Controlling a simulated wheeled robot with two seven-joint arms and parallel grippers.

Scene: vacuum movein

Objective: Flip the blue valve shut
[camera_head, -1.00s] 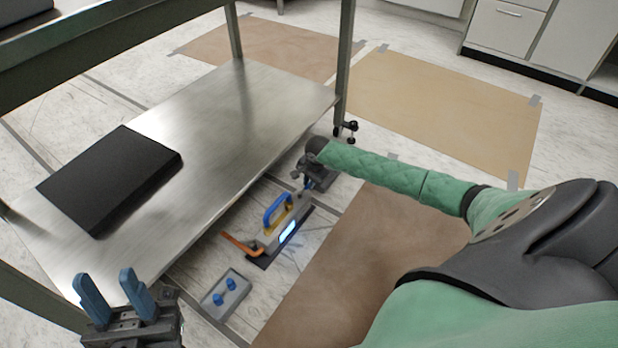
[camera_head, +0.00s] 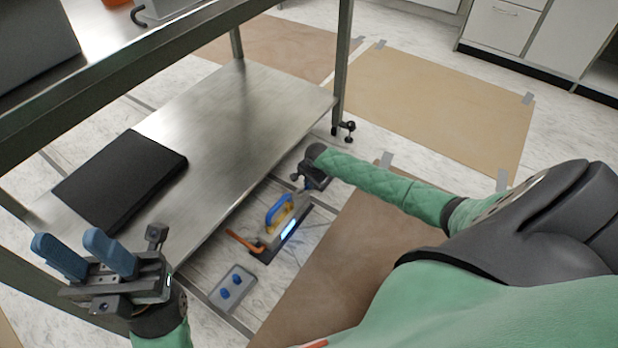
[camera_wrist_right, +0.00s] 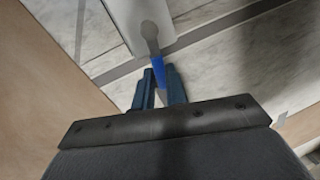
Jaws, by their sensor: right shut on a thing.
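The blue valve (camera_wrist_right: 158,72) is a small blue lever on a dark round pivot at the end of a grey body in the right wrist view. My right gripper (camera_wrist_right: 160,88) is shut on this lever, its two blue fingers on either side. In the head view my right gripper (camera_head: 308,184) is low by the far end of a floor tool (camera_head: 281,226) with a blue-and-yellow handle and an orange lever; little of the valve shows there. My left gripper (camera_head: 78,248) is open and empty in front of the bench, at lower left.
A metal bench with a lower shelf (camera_head: 240,110) stands at left, with a black flat box (camera_head: 120,180) on the shelf. A grey plate (camera_head: 224,296) with two blue knobs lies on the floor. Brown sheets (camera_head: 430,105) are taped to the floor at right.

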